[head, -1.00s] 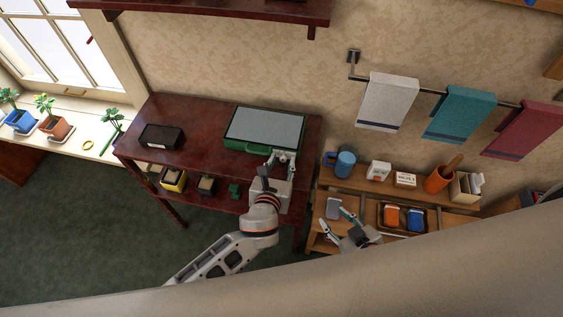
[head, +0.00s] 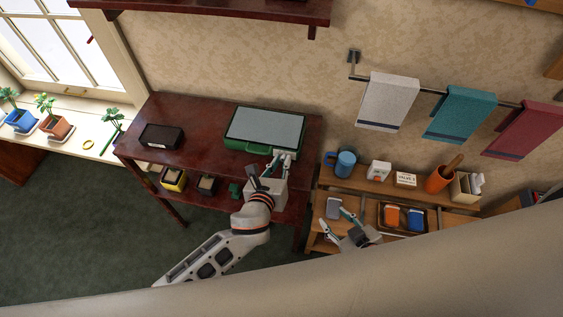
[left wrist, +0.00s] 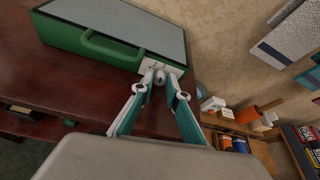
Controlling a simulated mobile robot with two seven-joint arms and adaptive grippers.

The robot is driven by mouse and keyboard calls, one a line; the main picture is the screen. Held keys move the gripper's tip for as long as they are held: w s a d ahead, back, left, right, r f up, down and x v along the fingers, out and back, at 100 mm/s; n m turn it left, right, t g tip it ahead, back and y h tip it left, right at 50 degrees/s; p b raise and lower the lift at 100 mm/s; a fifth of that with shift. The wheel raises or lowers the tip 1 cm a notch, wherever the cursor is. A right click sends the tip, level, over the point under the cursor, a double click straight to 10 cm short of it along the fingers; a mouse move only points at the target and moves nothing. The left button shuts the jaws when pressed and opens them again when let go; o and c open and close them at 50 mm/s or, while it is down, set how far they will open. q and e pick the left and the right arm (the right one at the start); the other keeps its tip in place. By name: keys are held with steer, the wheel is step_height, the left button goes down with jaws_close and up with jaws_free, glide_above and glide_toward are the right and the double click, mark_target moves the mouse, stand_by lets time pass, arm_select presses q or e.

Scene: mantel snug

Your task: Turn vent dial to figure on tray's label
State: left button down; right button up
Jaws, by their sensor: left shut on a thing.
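A green case (head: 258,147) with a grey top stands on the dark red table. In the left wrist view the case (left wrist: 105,50) shows a handle and, at its front right corner, a pale plate (left wrist: 176,68) with small dark marks. My left gripper (head: 279,159) is at that corner. Its fingertips (left wrist: 158,82) are closed together on a small pale knob, seemingly the vent dial, mostly hidden between them; its setting cannot be read. My right gripper (head: 338,224) is open and empty above the wooden shelf unit. A brown tray (head: 380,222) holds orange and blue items; I cannot make out a label on it.
A dark box (head: 162,136) sits at the table's left. A blue mug (head: 345,163), a white lettered card (head: 405,180) and an orange pot (head: 439,180) stand on the shelf unit. A grey device (head: 333,208) lies left of the tray. Towels (head: 387,101) hang above.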

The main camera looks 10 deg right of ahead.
arm_select(q)
steer(key=shift+w+a+n+h, duration=0.1)
steer(key=shift+a+n+h, duration=0.1)
steer(key=shift+n+h, duration=0.6)
steer(key=shift+n+g+h, duration=0.3)
steer(key=shift+n, duration=0.4)
steer(key=c, duration=2)
jaws_free()
steer(key=shift+o, duration=0.2)
steer(key=shift+f, duration=0.1)
